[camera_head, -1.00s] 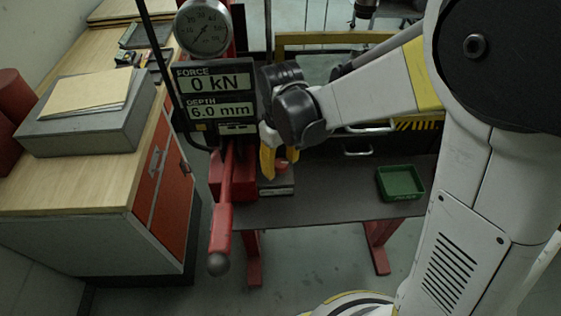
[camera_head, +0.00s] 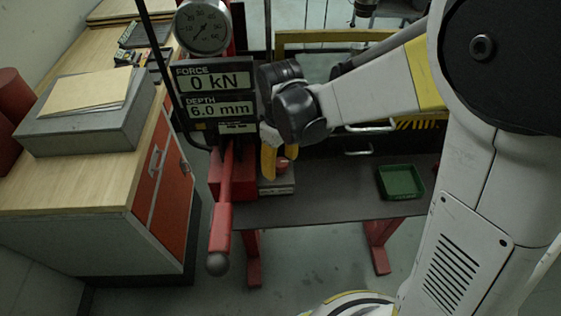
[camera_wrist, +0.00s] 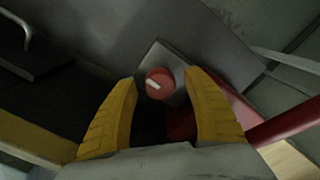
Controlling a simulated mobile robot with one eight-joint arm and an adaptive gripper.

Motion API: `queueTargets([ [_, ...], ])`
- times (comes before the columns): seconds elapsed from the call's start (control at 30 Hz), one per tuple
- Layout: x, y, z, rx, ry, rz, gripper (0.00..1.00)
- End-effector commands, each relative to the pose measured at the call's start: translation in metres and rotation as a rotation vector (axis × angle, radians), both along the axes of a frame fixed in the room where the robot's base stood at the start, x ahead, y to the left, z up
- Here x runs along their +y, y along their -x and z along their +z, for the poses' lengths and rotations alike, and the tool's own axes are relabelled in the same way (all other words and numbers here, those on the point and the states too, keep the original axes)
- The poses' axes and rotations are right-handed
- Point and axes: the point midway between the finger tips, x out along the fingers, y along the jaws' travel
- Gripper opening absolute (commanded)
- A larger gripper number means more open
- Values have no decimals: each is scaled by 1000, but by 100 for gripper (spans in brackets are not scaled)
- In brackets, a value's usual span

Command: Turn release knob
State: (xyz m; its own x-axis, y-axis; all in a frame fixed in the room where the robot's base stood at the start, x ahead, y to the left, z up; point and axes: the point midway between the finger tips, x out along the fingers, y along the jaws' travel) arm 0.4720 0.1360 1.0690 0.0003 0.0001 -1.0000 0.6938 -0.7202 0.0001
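The release knob (camera_wrist: 158,84) is a round red knob with a white mark on its face. It sits on a small grey block (camera_wrist: 178,60) and shows in the wrist view between the tips of my gripper (camera_wrist: 162,78). My gripper is open, with one yellow finger on each side of the knob; I cannot tell whether either touches it. In the head view my gripper (camera_head: 280,166) points down beside the press display, and only a small part of the knob (camera_head: 282,164) shows between the fingers.
The press display (camera_head: 214,95) reads 0 kN and 6.0 mm, below a round gauge (camera_head: 203,27). A red lever (camera_head: 222,222) hangs left of my gripper. A green tray (camera_head: 400,182) sits on the dark table (camera_head: 335,195). A wooden workbench (camera_head: 70,190) stands left.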

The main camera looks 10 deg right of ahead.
Motion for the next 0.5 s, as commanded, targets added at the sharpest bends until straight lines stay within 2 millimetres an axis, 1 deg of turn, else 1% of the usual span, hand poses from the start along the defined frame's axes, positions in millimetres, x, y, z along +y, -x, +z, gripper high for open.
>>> queueTargets([
  [0.17, 0, 0, 3, 0, 0, 0, 59],
  [0.27, 0, 0, 13, 0, 0, 0, 59],
  [0.37, 0, 0, 32, 0, 0, 0, 59],
  [0.5, 0, 0, 65, 0, 0, 0, 59],
])
